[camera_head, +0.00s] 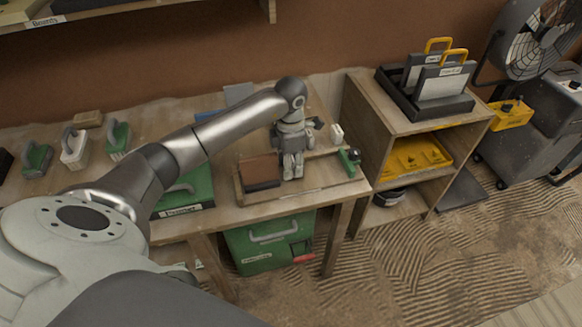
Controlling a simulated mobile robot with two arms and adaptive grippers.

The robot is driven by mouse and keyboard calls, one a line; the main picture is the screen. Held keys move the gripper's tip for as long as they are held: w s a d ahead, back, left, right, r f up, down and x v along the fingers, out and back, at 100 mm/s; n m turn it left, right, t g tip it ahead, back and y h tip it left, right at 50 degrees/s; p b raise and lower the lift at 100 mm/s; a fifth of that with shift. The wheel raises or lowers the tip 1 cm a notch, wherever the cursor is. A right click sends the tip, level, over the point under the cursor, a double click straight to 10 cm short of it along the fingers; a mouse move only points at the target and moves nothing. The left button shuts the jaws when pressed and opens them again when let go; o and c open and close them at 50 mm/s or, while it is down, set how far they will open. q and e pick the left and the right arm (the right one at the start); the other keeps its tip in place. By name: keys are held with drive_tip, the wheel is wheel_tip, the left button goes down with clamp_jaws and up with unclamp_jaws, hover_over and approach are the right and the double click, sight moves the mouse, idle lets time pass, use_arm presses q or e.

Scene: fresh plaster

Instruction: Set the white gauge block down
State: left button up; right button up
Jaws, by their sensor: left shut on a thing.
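My left gripper (292,172) points down over the right part of the wooden workbench (228,218), just right of a brown and black block (259,172). It is shut on a small pale thing between its fingers, which looks like the white gauge block; the fingers hide most of it. I cannot tell whether that thing touches the surface below. A separate small white object (337,133) stands on the bench to the right of the gripper. My right gripper is out of view.
A green and black tool (348,160) lies near the bench's right end. Several trowel-like tools with handles, including a white one (75,148), stand at the left. A green case (187,187) is partly behind my arm. A wooden shelf unit (362,105) stands to the right.

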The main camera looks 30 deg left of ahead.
use_arm(q)
wheel_tip(320, 180, down, 2)
drive_tip(key=shift+s+d+f+p, duration=0.1)
drive_tip(key=shift+d+p, duration=0.05)
drive_tip(key=shift+p, duration=0.15)
drive_tip(key=shift+f, duration=0.1)
drive_tip(key=shift+f, duration=0.1)
drive_tip(key=o, duration=0.9)
drive_tip(key=shift+o, duration=0.2)
drive_tip(key=shift+r, duration=0.25)
wheel_tip(320, 180, up, 11)
drive_tip(key=b, duration=0.2)
drive_tip(key=shift+f+b, duration=0.15)
drive_tip(key=shift+b, duration=0.15)
drive_tip(key=shift+r, duration=0.55)
